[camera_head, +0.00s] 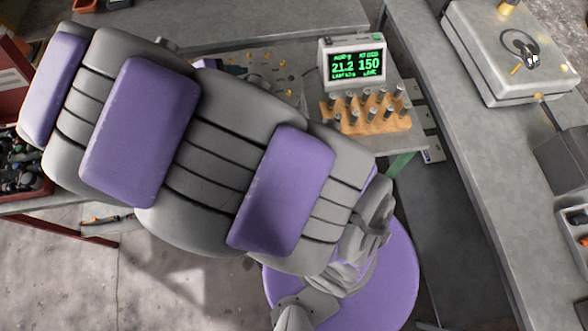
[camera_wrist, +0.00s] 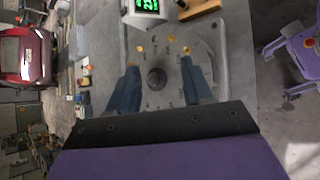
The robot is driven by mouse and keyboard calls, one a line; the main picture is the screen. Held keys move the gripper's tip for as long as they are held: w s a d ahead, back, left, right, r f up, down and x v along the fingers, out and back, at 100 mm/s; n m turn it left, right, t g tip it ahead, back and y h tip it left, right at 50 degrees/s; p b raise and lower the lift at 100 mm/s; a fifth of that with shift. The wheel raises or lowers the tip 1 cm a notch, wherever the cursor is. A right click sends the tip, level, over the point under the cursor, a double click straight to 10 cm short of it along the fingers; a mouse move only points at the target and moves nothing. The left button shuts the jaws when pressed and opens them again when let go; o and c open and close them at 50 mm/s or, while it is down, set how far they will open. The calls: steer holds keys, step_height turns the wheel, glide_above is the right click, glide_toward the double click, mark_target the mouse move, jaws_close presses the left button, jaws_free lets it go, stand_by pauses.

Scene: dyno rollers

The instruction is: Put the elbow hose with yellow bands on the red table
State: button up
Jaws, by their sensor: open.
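My gripper (camera_wrist: 159,66) is open in the wrist view, its two dark blue fingers apart with nothing held between them. Beyond the fingers is a round grey plate with a central hole and several small brass fittings. I cannot make out an elbow hose with yellow bands in either view. A red frame (camera_head: 62,228) with a grey top edge shows at the left of the head view, mostly hidden behind my arm; I cannot tell whether it is the red table.
A green-lit display (camera_head: 355,63) and a wooden rack (camera_head: 370,122) with metal pegs stand on the grey bench. A grey case (camera_head: 490,70) with a small black looped item (camera_head: 520,45) lies at right. A red bin (camera_head: 38,192) sits left. A purple cart (camera_wrist: 302,48) stands right.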

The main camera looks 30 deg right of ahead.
steer(key=s+d+r+m+g+y, duration=0.1)
steer(key=s+d+m+g+y, duration=0.1)
steer(key=s+d+m, duration=0.35)
steer(key=s+a+m+g+y, duration=0.1)
steer(key=s+a+m+y, duration=0.2)
steer(key=s, duration=0.7)
steer(key=s+a+m+g+y, duration=0.1)
steer(key=s+a+m+y, duration=0.2)
steer(key=s, duration=0.7)
steer(key=shift+s+a+r+m+y, duration=0.25)
steer(key=shift+r+m+y, duration=0.15)
steer(key=shift+y, duration=0.6)
